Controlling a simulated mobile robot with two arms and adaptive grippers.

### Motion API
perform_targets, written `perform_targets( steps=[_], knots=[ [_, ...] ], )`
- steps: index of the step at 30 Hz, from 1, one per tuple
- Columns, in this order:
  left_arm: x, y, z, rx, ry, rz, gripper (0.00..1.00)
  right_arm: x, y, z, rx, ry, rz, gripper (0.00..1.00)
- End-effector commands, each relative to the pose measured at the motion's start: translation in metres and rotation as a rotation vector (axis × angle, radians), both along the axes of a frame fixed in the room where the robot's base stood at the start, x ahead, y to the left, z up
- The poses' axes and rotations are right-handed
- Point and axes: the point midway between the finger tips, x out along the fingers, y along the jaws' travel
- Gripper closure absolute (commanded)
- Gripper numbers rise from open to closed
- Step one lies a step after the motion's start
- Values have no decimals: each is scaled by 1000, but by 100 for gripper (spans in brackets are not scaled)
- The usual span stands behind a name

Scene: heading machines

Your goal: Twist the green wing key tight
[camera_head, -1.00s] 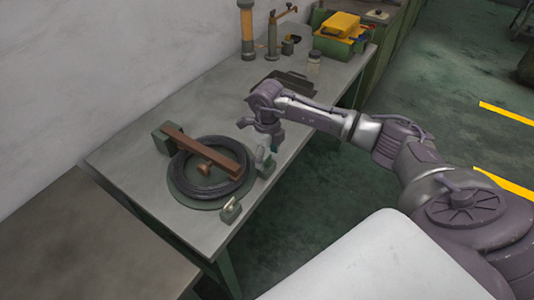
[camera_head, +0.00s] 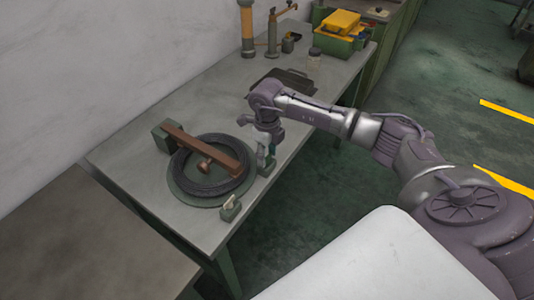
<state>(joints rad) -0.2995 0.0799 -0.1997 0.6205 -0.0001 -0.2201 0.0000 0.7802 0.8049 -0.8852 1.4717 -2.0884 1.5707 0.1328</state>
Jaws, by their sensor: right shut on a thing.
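My right gripper (camera_head: 268,148) reaches down over the table's right edge, at the right side of the round fixture. Its jaws are shut on the wing key (camera_head: 261,154), which shows only as a small light grey-green piece beside the fingers. The key stands on a green block (camera_head: 267,167) at the fixture's rim. The fixture has a green round base (camera_head: 206,201), a dark coiled ring (camera_head: 184,183) and a brown bar (camera_head: 212,149) across it. The bar's far left end meets another green block (camera_head: 161,137). My left gripper is out of view.
A small green block with a pale lever (camera_head: 230,208) sits at the front of the fixture. The table's left front (camera_head: 140,185) is clear.

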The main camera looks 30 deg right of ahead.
Motion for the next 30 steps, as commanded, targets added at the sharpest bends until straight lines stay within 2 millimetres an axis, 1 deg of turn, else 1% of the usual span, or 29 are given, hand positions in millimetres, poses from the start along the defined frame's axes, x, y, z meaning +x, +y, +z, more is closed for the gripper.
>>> perform_targets(
  steps=[8,30],
  knots=[
    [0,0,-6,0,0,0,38,0,-1,0,-2,-2,-174,89],
    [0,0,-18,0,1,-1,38,1,-1,1,-1,-2,-872,89]
  ],
)
